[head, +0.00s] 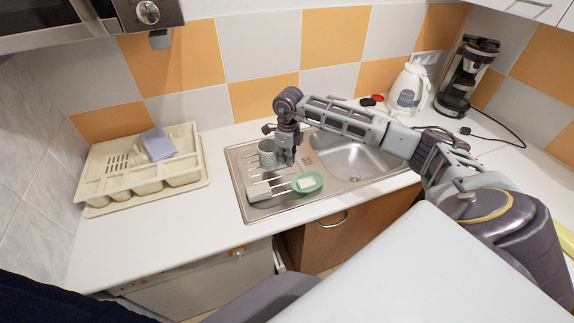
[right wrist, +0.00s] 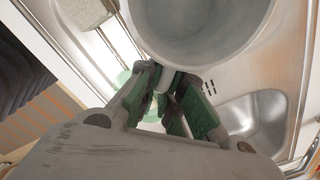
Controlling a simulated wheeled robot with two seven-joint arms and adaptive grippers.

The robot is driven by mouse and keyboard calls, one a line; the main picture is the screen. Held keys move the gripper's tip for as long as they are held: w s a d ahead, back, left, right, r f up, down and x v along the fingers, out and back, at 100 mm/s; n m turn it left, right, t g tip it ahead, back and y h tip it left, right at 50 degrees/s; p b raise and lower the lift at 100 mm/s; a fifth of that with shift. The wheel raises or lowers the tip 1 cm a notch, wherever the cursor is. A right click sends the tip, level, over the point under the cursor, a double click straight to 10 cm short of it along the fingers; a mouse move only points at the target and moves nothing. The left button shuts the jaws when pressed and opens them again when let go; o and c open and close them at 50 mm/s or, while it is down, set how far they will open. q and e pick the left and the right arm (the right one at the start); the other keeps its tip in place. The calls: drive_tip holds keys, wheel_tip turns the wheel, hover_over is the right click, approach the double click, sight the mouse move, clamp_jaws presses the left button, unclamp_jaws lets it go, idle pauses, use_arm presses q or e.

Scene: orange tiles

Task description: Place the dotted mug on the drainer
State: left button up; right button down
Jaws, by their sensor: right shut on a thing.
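The grey dotted mug (head: 267,151) is upright over the ribbed steel drainer (head: 252,171), on the left half of the sink unit. My right gripper (head: 286,157) is shut on the mug's handle, to the right of its body. In the right wrist view the mug (right wrist: 200,25) fills the top, looking empty inside, and the green-padded fingers of the gripper (right wrist: 172,92) close around its handle. Whether the mug's base touches the drainer, I cannot tell. My left gripper is not in view.
A green soap dish (head: 314,188) and a pale brush (head: 259,190) lie on the drainer's front part. The sink basin (head: 345,160) is to the right. A beige tray (head: 198,183) with a bluish cloth (head: 158,144) is at left. A kettle (head: 408,90) and coffee maker (head: 468,75) stand behind.

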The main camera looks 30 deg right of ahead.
drive_tip(key=shift+f+p, duration=0.45)
drive_tip(key=shift+f, duration=1.4)
drive_tip(key=shift+f, duration=0.15)
drive_tip(key=c, duration=1.5)
unclamp_jaws()
drive_tip(key=shift+c, duration=0.2)
drive_tip(key=shift+r, duration=0.25)
wheel_tip(320, 180, up, 12)
drive_tip(key=shift+s+d+f+b, duration=0.1)
drive_tip(key=shift+s+b, duration=0.05)
drive_tip(key=shift+b, duration=0.9)
